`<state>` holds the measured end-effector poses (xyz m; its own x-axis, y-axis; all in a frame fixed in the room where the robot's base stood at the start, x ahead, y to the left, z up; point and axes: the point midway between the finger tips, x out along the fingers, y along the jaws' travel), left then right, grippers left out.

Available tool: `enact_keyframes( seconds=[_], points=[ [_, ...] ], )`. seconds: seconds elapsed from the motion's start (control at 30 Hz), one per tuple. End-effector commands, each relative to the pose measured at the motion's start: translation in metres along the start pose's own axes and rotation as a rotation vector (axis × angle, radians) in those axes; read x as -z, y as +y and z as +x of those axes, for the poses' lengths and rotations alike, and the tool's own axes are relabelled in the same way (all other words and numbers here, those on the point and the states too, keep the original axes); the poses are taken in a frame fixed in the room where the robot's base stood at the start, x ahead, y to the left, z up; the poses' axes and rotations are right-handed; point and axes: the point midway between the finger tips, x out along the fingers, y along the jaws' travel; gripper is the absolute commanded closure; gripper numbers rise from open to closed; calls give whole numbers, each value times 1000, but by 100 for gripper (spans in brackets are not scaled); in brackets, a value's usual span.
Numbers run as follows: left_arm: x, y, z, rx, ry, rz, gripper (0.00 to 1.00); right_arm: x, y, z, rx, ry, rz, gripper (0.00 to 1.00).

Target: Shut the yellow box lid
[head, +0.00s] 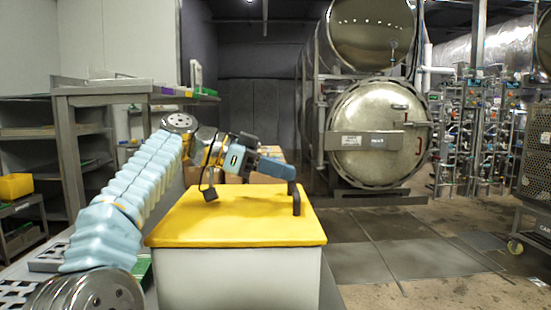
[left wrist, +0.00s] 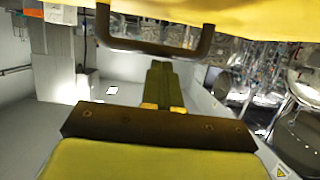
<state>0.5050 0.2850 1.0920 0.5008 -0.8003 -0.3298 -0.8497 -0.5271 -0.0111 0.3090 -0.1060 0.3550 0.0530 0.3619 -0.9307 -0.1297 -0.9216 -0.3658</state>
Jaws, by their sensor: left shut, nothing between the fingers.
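The yellow lid (head: 235,224) lies across the top of a light grey box (head: 240,279) in the head view. I see no gap along its front edge; its far edge is partly hidden by my left arm. A dark handle (head: 295,199) stands up near the lid's right end. My left gripper (head: 290,172) is shut and empty above the lid, its tip close to the handle's top. In the left wrist view, the lid (left wrist: 240,18) and handle (left wrist: 155,48) appear at the top, with the shut fingers (left wrist: 160,75) pointing toward the handle. My right gripper is out of view.
A grey metal shelf (head: 130,90) stands behind my left arm, with a yellow bin (head: 15,187) at far left. A large round autoclave door (head: 378,135) is at the back. The floor (head: 385,260) right of the box is clear.

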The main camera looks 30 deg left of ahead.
Motion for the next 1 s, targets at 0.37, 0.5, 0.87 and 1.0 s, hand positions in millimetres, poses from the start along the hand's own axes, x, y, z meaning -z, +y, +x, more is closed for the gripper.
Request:
enact_keyframes(
  seconds=[0.37,0.5,0.87,1.0],
  points=[
    [-6,0,4,-5,-26,-4,100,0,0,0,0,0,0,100],
    [-7,0,5,-7,-28,-5,100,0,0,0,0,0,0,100],
    [-5,-2,-36,4,-22,-4,100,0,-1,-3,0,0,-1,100],
    [-3,-2,-59,6,-17,0,100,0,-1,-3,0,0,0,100]
  ],
)
